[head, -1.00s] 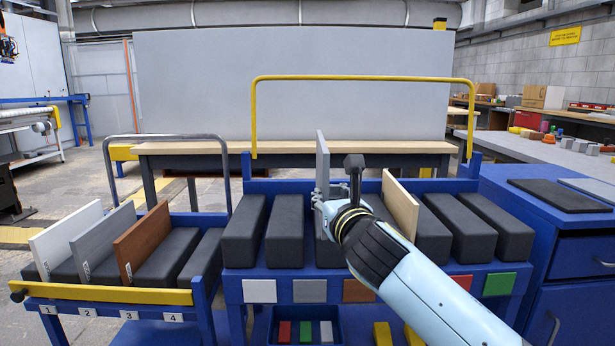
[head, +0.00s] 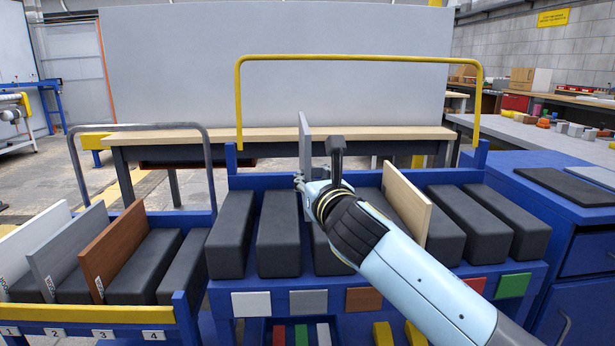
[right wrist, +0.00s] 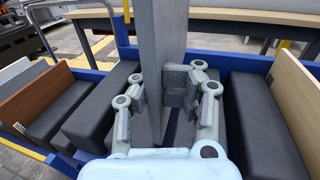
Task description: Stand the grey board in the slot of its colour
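My right gripper (head: 303,183) is shut on a grey board (head: 305,148), which stands upright in its grip. The right wrist view shows the board (right wrist: 160,45) between the two fingers (right wrist: 158,98). The board is over the gap between the second and third dark blocks of the blue rack, above the grey tile (head: 308,301). Its lower end is partly hidden by the gripper, so I cannot tell how deep it is. Another grey board (head: 68,250) stands in the left cart. My left gripper is not in view.
The left cart also holds a white board (head: 32,240) and a brown board (head: 113,243). A beige board (head: 408,205) stands in the rack, right of the gripper. A yellow rail (head: 360,57) arches behind the rack. A blue cabinet (head: 575,215) is at the right.

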